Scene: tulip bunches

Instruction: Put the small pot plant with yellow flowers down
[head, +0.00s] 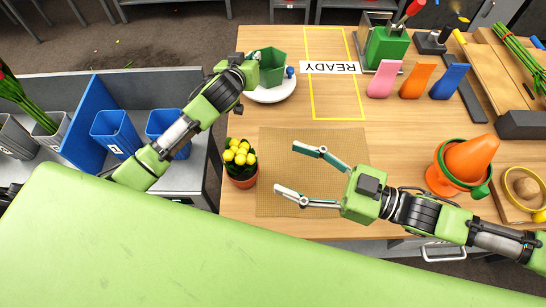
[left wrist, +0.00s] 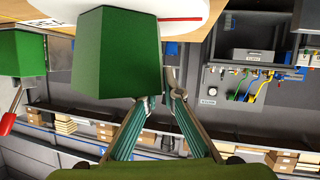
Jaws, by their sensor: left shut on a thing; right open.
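The small pot plant with yellow flowers (head: 240,158) stands upright in a terracotta pot at the table's left edge, just left of the brown mat, with no gripper on it. My left gripper (head: 256,60) is at the green square vase (head: 272,68), over the white round plate (head: 270,95). The left wrist view shows the vase (left wrist: 115,60) large at the fingertips; the gripper is shut on it, though the exact contact is partly hidden. My right gripper (head: 286,169) is open and empty above the brown mat (head: 300,140), its fingers pointing toward the plant.
A yellow-outlined area with a READY sign (head: 330,67) lies behind the mat. Pink (head: 384,79), orange (head: 416,80) and blue (head: 450,81) holders stand to its right. Blue bins (head: 116,133) stand left of the table. The mat is clear.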

